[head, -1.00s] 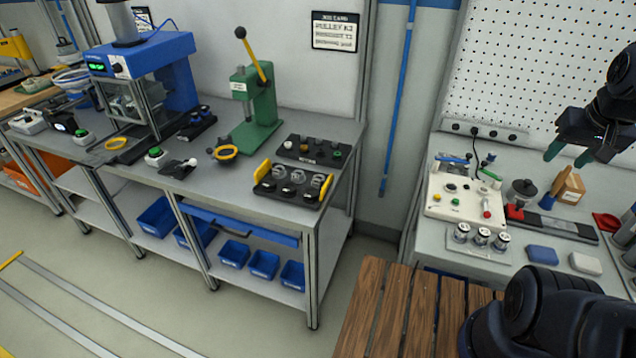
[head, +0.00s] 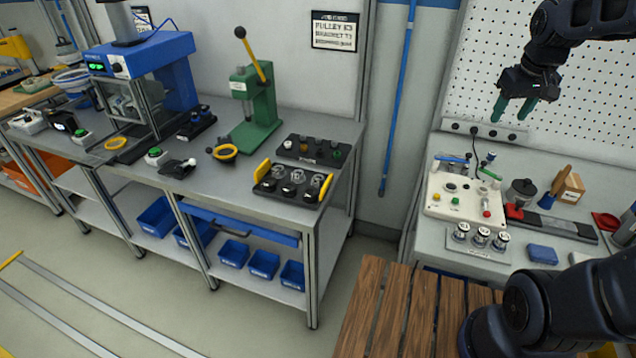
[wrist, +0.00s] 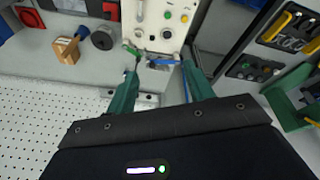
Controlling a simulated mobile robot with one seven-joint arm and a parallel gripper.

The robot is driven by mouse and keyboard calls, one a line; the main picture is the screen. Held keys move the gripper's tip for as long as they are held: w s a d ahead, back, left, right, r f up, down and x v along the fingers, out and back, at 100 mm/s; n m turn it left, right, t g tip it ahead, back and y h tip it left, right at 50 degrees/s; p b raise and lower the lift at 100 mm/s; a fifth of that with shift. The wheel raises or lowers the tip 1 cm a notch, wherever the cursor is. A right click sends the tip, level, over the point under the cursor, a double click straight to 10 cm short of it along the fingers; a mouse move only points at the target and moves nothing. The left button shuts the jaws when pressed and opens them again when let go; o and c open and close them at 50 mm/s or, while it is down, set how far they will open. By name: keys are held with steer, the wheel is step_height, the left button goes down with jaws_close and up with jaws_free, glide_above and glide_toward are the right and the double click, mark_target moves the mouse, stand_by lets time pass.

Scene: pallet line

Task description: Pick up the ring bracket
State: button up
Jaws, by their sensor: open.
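The black tray with yellow handles (head: 262,170) is on the grey bench, left of centre in the head view. It holds several small parts, some grey and ring-like on top; I cannot tell which one is the ring bracket. Part of the tray also shows at the top right of the wrist view (wrist: 277,27). My gripper (head: 513,110) is open and empty, with green fingers pointing down. It is raised in front of the pegboard at the right, well apart from the tray. In the wrist view my gripper (wrist: 160,72) has nothing between its fingers.
A green lever press (head: 252,110) stands behind the tray, and a black block with several knobs (head: 313,151) is beside it. The right bench carries a white control box (head: 463,198), a blue block (head: 541,254) and a wooden block (head: 572,188). A slatted wooden surface (head: 390,310) is nearer me.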

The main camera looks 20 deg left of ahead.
steer(key=w+a+f+n+g, duration=0.1)
steer(key=w+a+n, duration=0.1)
steer(key=w+a, duration=0.3)
steer(key=w+a+f+n, duration=0.2)
steer(key=a, duration=0.5)
steer(key=n+g+h, duration=0.2)
steer(key=n, duration=0.7)
glide_above(317, 175)
steer(key=s, duration=0.2)
steer(key=f, duration=2.7)
steer(key=shift+d+f, duration=0.2)
steer(key=shift+f, duration=0.05)
steer(key=shift+w+d+f, duration=0.1)
steer(key=shift+f, duration=1.2)
steer(key=shift+w+d+f, duration=0.1)
steer(key=shift+f, duration=1.15)
steer(key=c, duration=0.8)
